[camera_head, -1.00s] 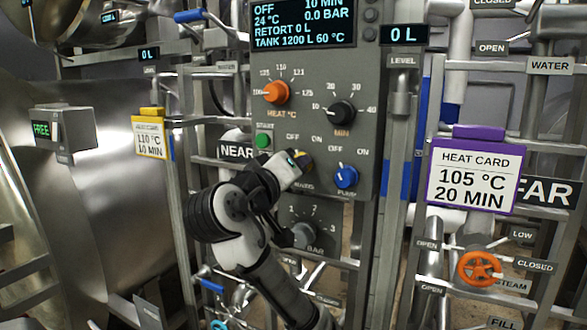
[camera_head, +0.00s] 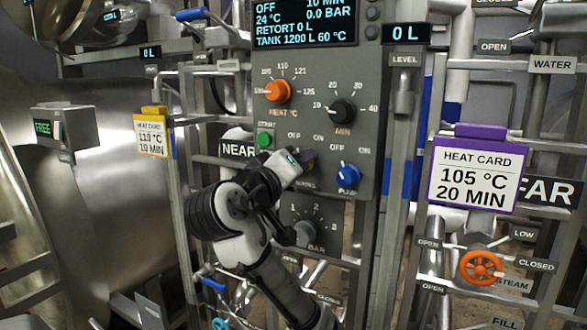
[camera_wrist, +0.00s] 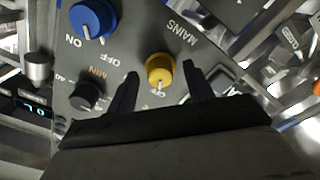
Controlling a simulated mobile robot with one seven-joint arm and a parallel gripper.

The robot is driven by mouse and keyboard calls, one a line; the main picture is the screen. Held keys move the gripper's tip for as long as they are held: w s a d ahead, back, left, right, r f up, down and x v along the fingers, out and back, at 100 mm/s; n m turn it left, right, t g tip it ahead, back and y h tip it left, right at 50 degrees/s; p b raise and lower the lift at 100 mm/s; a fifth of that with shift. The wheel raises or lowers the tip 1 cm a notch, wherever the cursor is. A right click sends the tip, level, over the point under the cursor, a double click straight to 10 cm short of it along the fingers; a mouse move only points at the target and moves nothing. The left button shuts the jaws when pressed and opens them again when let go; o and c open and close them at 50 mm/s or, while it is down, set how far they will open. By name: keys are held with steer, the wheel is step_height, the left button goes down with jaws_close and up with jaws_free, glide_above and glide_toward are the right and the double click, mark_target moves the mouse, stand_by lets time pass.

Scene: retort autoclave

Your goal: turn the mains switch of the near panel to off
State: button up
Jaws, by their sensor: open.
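The near panel (camera_head: 330,125) stands in the middle of the head view. Its mains switch is a round yellow knob (camera_wrist: 160,67), clear in the wrist view beside the MAINS label. Its pale pointer mark is toward the lettering that reads OFF. In the head view my gripper hides most or all of the knob. My gripper (camera_head: 303,160) is open in front of the panel. In the wrist view one finger is on each side of the knob, with a visible gap on both sides.
The blue pump knob (camera_head: 347,176) is close to the right of my gripper. The green start button (camera_head: 264,139) is to the left, the orange heat knob (camera_head: 277,91) and black minutes knob (camera_head: 341,110) are above, and the bar knob (camera_head: 304,233) is below.

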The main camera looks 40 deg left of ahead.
steer(key=b+v, duration=0.2)
steer(key=v, duration=1.2)
steer(key=shift+b, duration=0.4)
steer(key=shift+o, duration=0.2)
steer(key=shift+w, duration=0.15)
stand_by(1.7)
